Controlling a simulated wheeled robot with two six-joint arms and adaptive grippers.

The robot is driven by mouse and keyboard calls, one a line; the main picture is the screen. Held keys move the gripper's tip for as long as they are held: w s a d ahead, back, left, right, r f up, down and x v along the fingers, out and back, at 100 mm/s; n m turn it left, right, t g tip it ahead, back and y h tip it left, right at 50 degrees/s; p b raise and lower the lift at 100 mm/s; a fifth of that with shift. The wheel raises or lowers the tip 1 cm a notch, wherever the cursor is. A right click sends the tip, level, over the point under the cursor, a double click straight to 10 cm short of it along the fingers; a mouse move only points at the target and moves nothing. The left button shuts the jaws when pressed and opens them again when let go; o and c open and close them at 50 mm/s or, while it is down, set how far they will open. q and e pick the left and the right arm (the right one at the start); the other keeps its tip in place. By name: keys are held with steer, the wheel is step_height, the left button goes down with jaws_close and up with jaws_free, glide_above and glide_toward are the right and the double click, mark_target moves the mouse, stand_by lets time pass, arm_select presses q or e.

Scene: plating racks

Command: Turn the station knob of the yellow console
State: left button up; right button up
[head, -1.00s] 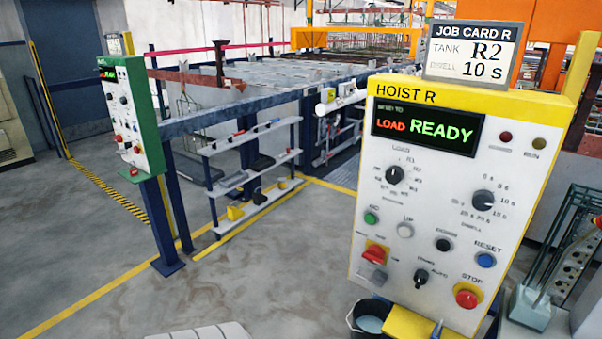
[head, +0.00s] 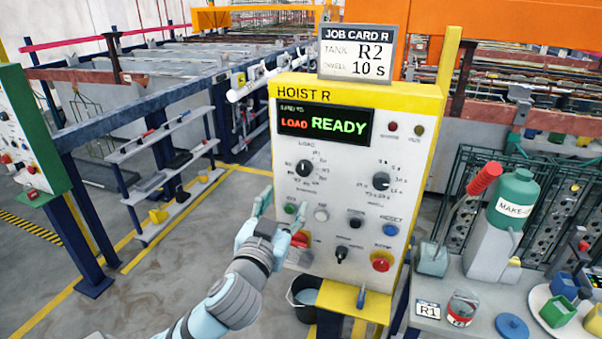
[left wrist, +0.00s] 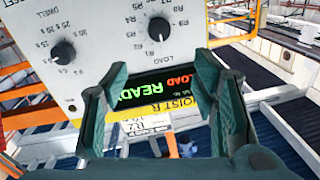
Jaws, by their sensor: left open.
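The yellow console (head: 360,88), labelled HOIST R, has a white panel. Its station knob (head: 305,168) is black and round, left of centre under the display, with LOAD printed above it. The display (head: 325,127) reads LOAD in red and READY in green. My left gripper (head: 281,215) is open in front of the panel's lower left, below the station knob. In the left wrist view the panel is upside down; the station knob (left wrist: 159,28) lies just beyond the open, empty fingers (left wrist: 162,64), not touched. My right gripper is not in view.
The job card (head: 357,52) on top reads tank R2, dwell 10 s. The dwell knob (head: 381,181) is to the right of the station knob. A red stop button (head: 382,261) is lower down. A bench with a green bottle (head: 513,200) stands at the right. A green console (head: 28,140) is at far left.

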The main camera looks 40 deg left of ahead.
mark_target(303, 171)
arm_select(q)
steer(key=x, duration=0.4)
steer(key=b+x, duration=0.1)
steer(key=x, duration=0.4)
steer(key=b+x, duration=0.1)
steer(key=x, duration=0.3)
steer(key=shift+w+a+f, duration=0.1)
steer(key=shift+w+f, duration=0.15)
steer(key=shift+f, duration=0.1)
steer(key=shift+w+a, duration=0.2)
steer(key=shift+w, duration=0.25)
steer(key=c, duration=1.2)
